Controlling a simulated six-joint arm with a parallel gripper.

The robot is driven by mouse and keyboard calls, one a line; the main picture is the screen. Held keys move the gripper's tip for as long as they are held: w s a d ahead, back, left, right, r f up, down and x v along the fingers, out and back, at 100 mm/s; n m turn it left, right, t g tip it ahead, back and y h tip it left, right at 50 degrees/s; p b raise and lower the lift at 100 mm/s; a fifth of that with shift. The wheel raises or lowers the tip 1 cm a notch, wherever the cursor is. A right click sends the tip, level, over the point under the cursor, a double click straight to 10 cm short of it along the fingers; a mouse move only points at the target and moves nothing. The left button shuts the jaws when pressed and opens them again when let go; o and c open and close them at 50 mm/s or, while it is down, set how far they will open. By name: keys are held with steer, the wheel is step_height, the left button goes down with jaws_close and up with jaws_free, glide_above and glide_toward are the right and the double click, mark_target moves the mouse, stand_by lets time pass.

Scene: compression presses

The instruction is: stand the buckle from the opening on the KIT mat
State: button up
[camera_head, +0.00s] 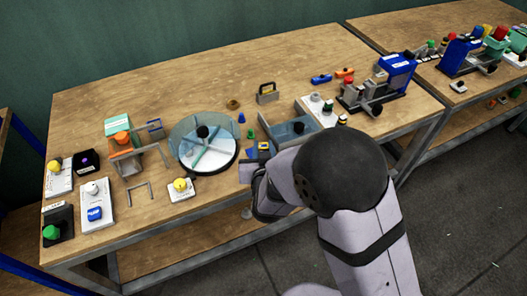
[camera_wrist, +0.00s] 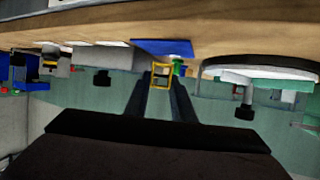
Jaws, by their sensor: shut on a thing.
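A yellow, frame-shaped buckle (camera_wrist: 161,77) stands between the fingertips of my gripper (camera_wrist: 161,84) in the wrist view, which looks upside down. The gripper is shut on it. Whether the buckle touches the mat cannot be told. My arm hides part of this area in the head view.
A round divided dish (camera_head: 188,163) stands left of my gripper. A grey clear-topped tray (camera_head: 273,131) is just beyond it on the right. A small green piece (camera_head: 251,134) stands close behind. Presses and parts stand left and right. The table's back left is clear.

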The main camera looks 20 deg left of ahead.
steer(key=shift+f, duration=0.95)
steer(key=shift+f, duration=0.15)
steer(key=o, duration=1)
steer(key=shift+r, duration=0.25)
steer(key=p+v, duration=0.5)
steer(key=v, duration=0.6)
steer(key=shift+s+d+r, duration=0.1)
steer(key=shift+s+d, duration=0.1)
steer(key=shift+s, duration=0.15)
